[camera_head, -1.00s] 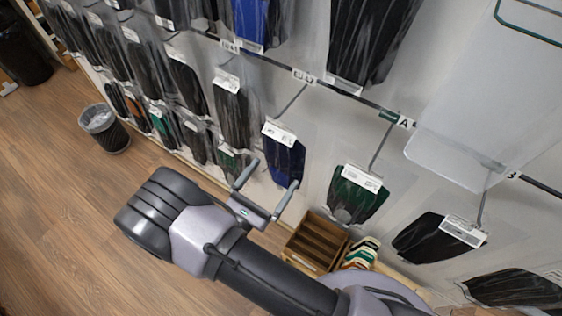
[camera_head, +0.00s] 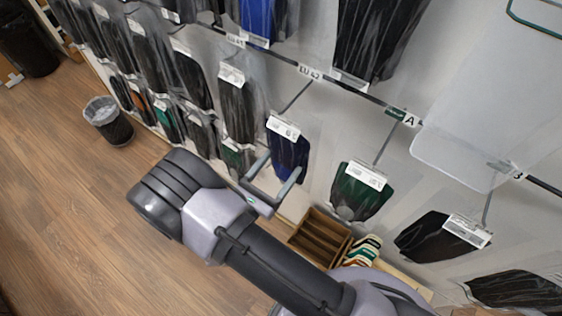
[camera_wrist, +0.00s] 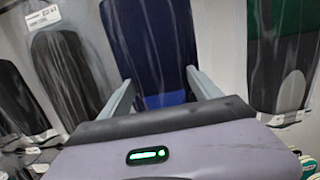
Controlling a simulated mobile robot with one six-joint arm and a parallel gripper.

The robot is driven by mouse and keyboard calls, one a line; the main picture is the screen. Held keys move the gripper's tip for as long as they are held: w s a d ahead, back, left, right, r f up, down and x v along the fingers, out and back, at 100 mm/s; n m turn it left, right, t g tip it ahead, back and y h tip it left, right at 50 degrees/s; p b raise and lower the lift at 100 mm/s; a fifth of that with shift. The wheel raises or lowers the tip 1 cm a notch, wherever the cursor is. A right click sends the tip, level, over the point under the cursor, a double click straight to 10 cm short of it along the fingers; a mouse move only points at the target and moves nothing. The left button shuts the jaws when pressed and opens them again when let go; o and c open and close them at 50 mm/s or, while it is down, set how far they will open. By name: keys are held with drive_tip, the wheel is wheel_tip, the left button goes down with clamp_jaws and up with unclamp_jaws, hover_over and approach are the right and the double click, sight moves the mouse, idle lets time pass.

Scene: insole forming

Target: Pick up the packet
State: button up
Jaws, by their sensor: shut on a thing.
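The packet is a clear pouch holding dark blue insoles (camera_head: 288,155) with a white label at its top, hanging from a wall hook. My gripper (camera_head: 284,162) reaches up to it, with one finger at each side of its lower part. In the wrist view, the blue packet (camera_wrist: 150,45) fills the space between the two fingers of my gripper (camera_wrist: 160,82), which are shut on its edges. Its upper end and hook are out of the wrist view. In the head view the packet still hangs at its hook.
A green packet (camera_head: 361,192) hangs to the right and a black packet (camera_head: 235,110) to the left. A wooden box (camera_head: 320,237) with compartments stands below, beside several coloured insoles (camera_head: 362,252). A mesh bin (camera_head: 108,121) stands on the open wooden floor at left.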

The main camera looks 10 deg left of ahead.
drive_tip(key=shift+r+p, duration=0.35)
drive_tip(key=shift+r, duration=0.4)
drive_tip(key=r+p+v, duration=0.2)
drive_tip(key=v, duration=1.5)
drive_tip(key=shift+s+a+r, duration=0.2)
drive_tip(key=shift+s+a, duration=0.1)
drive_tip(key=shift+s, duration=0.25)
drive_tip(key=s+a+r+n+g+y+p, duration=0.1)
drive_tip(key=a+r+y+p, duration=0.15)
drive_tip(key=r+p, duration=1)
drive_tip(key=s+a+r+n+g+y+p, duration=0.1)
drive_tip(key=a+r+p, duration=0.3)
drive_tip(key=r+p, duration=0.85)
drive_tip(key=a+r+n+g+y+p, duration=0.2)
drive_tip(key=r+p, duration=0.5)
drive_tip(key=r, duration=1.1)
drive_tip(key=w+d+m+t+b, duration=0.1)
drive_tip(key=w+d+b, duration=0.1)
drive_tip(key=w, duration=0.5)
drive_tip(key=shift+w+d+t, duration=0.1)
drive_tip(key=shift+d+t, duration=0.05)
drive_tip(key=shift+t, duration=0.15)
